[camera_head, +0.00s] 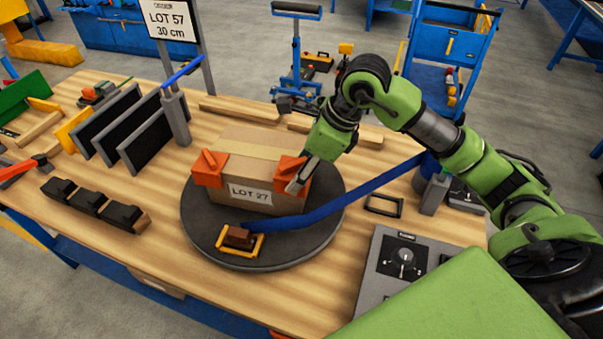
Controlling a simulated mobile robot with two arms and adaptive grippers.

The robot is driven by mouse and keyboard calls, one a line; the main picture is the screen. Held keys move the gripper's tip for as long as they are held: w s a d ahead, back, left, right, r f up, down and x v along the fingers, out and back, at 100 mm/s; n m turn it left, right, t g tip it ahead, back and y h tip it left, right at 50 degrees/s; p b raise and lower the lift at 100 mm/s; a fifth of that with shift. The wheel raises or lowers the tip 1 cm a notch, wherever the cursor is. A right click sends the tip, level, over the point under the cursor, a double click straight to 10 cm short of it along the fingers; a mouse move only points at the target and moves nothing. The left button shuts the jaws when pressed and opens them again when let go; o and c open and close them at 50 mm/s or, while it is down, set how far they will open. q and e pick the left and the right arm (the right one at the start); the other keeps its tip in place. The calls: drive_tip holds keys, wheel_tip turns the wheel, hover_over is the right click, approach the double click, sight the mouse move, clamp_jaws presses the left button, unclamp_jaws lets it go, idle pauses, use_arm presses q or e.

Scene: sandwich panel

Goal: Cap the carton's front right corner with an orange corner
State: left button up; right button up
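The carton (248,170) labelled LOT 27 sits on a round dark turntable (197,232). An orange corner (209,171) caps its front left corner. Another orange corner (290,167) is at the carton's front right corner, at about the same height; I cannot tell if it is fully seated. My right gripper (301,175) comes in from the right and its pale-tipped finger lies against this right orange corner. It appears shut on it, with the other finger hidden. My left gripper is not in view.
A blue strap (340,204) runs across the turntable from a blue roll at right, near a yellow-framed buckle (239,240). A LOT 57 sign (168,19) and black panels (104,124) stand behind left. A control box (402,262) is front right.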

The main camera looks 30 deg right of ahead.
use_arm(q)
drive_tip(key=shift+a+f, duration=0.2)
use_arm(e)
drive_tip(key=shift+s+a+f+g, duration=0.1)
drive_tip(key=shift+s+f+g, duration=0.15)
drive_tip(key=shift+f, duration=0.35)
drive_tip(key=shift+s+f+g, duration=0.15)
drive_tip(key=shift+s+f, duration=0.15)
drive_tip(key=shift+f, duration=0.25)
drive_tip(key=o, duration=1.2)
drive_tip(key=shift+w+f, duration=0.3)
drive_tip(key=shift+w, duration=0.45)
drive_tip(key=shift+r, duration=0.15)
drive_tip(key=shift+s+r, duration=0.2)
drive_tip(key=shift+s, duration=0.1)
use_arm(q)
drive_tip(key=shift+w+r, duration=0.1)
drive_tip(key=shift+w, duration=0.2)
use_arm(e)
drive_tip(key=shift+w, duration=0.15)
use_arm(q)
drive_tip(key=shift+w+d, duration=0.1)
use_arm(e)
drive_tip(key=v, duration=1.2)
